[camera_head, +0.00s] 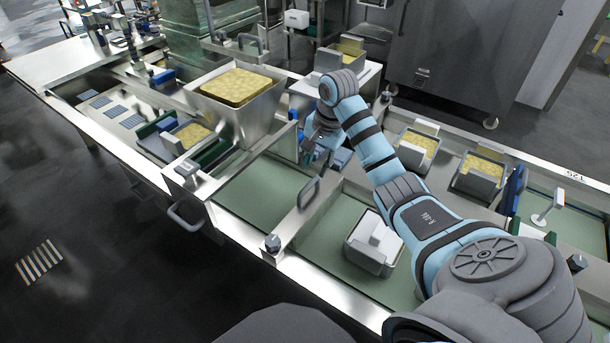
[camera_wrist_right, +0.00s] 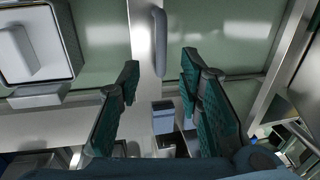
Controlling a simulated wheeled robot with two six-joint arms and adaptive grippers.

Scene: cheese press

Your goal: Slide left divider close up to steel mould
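The left divider (camera_head: 285,229) is a steel bar across the green bed, with a dark upright handle (camera_head: 310,192). A steel mould (camera_head: 366,260) with a pale block on top stands to its right, with green bed between them. In the wrist view the mould (camera_wrist_right: 68,35) is at upper left and the divider (camera_wrist_right: 143,30) runs down the middle. My right gripper (camera_wrist_right: 158,78) is open and empty. The handle (camera_wrist_right: 158,40) lies between and ahead of its fingertips there. In the head view the right gripper (camera_head: 318,136) is beyond the handle, partly hidden by its wrist. My left gripper is out of view.
A large steel hopper (camera_head: 238,119) holding a yellow block stands at left. Steel moulds with yellow contents, including one mould (camera_head: 416,157), stand behind my right arm. Blue blocks (camera_wrist_right: 164,117) lie beyond the divider. The green bed (camera_head: 252,190) left of the divider is clear.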

